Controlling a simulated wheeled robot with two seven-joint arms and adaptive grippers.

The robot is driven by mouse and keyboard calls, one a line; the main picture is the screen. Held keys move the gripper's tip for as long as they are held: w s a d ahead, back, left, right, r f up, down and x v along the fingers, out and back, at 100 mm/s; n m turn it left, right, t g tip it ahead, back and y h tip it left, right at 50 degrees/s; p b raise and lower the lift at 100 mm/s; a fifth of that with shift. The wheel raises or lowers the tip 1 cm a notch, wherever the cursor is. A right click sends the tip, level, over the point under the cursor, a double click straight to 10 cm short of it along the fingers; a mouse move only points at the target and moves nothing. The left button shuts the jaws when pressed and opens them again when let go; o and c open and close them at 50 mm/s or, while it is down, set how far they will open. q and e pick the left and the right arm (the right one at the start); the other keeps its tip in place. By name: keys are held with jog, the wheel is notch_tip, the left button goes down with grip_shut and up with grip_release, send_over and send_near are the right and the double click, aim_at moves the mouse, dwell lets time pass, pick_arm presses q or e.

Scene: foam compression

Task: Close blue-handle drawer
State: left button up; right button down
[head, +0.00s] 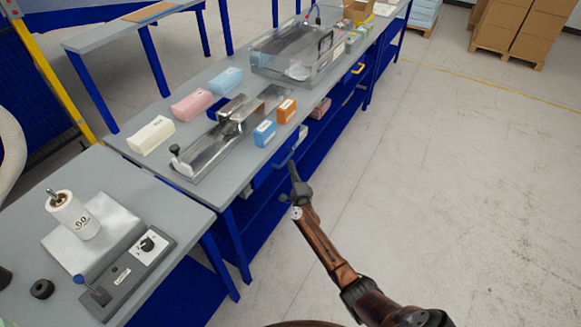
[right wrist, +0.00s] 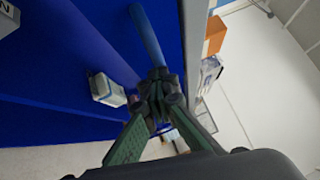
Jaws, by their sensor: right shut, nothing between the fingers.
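The blue-handle drawer (head: 272,172) has a dark blue front under the edge of the middle workbench. How far the drawer stands out is hard to tell. My left gripper is out of view.
The grey workbench (head: 222,187) holds a metal fixture (head: 205,158), coloured foam blocks (head: 190,106) and a clear-covered machine (head: 290,52). A yellow handle (head: 358,69) is farther along its front. The floor (head: 450,170) to the right is clear.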

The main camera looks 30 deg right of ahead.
jog(key=shift+w+a+r, duration=0.15)
jog(key=shift+a, duration=0.15)
